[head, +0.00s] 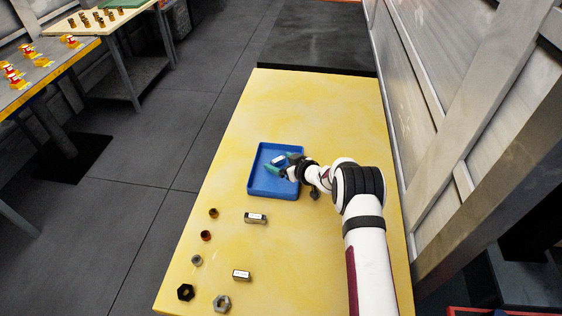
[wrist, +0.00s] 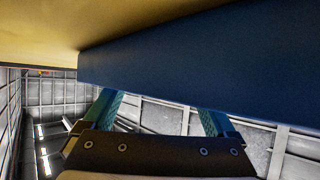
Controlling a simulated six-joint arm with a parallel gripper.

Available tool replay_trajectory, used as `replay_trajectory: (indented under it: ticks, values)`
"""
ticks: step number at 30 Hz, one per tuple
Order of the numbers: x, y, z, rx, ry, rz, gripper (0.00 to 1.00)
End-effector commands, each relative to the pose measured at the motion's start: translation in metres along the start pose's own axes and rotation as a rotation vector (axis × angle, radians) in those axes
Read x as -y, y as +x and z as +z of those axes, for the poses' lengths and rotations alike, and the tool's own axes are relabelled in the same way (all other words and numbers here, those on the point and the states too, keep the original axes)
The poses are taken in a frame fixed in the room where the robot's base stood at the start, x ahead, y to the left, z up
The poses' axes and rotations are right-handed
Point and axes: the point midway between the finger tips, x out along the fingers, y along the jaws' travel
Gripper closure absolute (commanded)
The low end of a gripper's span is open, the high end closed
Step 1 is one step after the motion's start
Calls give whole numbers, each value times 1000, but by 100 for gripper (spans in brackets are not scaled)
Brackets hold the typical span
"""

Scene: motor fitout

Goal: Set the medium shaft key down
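A small pale, block-shaped key (head: 278,160) is in the blue tray (head: 273,194), near its right side. I take it for the medium shaft key, but its label is too small to read. My gripper (head: 283,163) reaches over the tray's right wall from the right. Its two teal fingers are spread wide, one on each side of the key, and seem clear of it. In the wrist view, the tray's blue wall (wrist: 190,65) hides the fingertips and the key. The spread fingers (wrist: 158,105) also show there.
Two similar keys (head: 255,218) (head: 242,275) lie on the yellow table (head: 300,260) in front of the tray. Several small rings and nuts (head: 186,292) lie at the front left. The table behind the tray is clear. A wall stands close on the right.

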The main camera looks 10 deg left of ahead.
Motion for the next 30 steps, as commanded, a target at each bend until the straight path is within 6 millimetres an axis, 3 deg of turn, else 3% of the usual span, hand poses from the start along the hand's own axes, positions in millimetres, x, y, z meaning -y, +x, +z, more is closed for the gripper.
replay_trajectory:
  ticks: [11,24,30]
  values:
    - [-1,-8,-3,1,1,1,8]
    - [-1,-106,-4,0,1,2,8]
    - [0,-122,-3,0,0,0,8]
